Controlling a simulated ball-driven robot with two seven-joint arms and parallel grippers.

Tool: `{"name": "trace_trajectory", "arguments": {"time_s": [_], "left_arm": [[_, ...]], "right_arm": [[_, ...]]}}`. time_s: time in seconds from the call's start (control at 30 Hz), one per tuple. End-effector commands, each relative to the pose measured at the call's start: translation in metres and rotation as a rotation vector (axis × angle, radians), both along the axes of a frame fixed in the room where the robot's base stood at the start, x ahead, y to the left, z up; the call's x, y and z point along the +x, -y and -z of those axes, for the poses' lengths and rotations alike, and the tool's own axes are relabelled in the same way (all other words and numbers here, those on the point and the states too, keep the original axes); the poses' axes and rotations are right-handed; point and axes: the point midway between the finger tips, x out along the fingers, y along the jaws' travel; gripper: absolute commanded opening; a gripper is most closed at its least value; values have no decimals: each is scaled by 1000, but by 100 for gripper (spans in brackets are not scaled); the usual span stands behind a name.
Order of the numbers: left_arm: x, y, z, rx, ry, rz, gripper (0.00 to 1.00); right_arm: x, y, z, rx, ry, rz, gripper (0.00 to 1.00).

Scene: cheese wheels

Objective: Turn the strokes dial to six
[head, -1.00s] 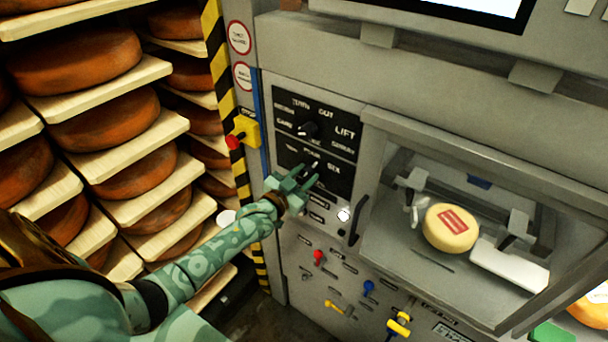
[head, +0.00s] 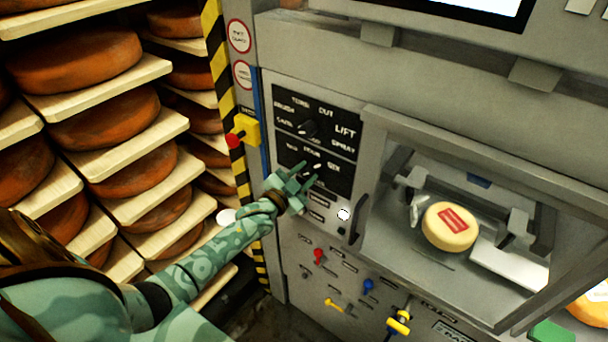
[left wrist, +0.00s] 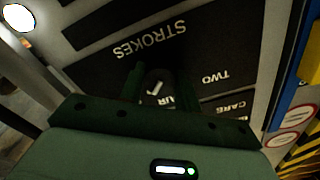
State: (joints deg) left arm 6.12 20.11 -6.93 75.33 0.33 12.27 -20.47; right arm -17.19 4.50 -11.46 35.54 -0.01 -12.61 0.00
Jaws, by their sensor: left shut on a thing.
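The strokes dial (head: 317,167) is the lower knob on the black panel, below the lift dial (head: 308,127). Its labels read TWO, FOUR and SIX from left to right in the head view. My left gripper (head: 304,178) is shut on the strokes dial, with a finger on either side of the knob. In the left wrist view the dial (left wrist: 156,87) sits between the dark fingers of the gripper (left wrist: 158,88). Its white pointer mark leans from FOUR toward the SIX side; whether it lines up with SIX is unclear. The gripper hides the SIX label there. My right gripper is out of view.
A yellow box with a red button (head: 243,132) stands left of the panel. Small coloured levers (head: 319,256) stick out below. An open-fronted chamber on the right holds a labelled cheese (head: 450,227). Cheese shelves (head: 110,130) fill the left.

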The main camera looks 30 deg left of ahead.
Motion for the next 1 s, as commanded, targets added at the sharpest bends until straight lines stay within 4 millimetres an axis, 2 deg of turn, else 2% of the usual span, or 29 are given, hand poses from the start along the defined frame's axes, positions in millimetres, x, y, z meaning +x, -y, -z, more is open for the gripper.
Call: {"name": "trace_trajectory", "arguments": {"time_s": [0.1, 0.13, 0.2, 0.47, 0.57, 0.67, 1.0], "left_arm": [[0, 0, 0, 2, -1, -1, 10], [0, 0, 0, 2, -1, -1, 41], [0, 0, 0, 1, 0, 0, 54], [-1, 0, 0, 0, 0, 0, 54], [-7, -1, 1, -1, -2, 0, 54], [-23, -2, 2, -1, -2, 0, 54], [-113, -8, 3, 0, -4, 1, 54]], "right_arm": [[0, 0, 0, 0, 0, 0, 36], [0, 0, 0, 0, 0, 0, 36], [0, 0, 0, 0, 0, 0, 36], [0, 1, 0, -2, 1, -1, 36], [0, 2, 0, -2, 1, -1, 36], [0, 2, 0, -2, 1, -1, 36], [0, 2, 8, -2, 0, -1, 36]]}}
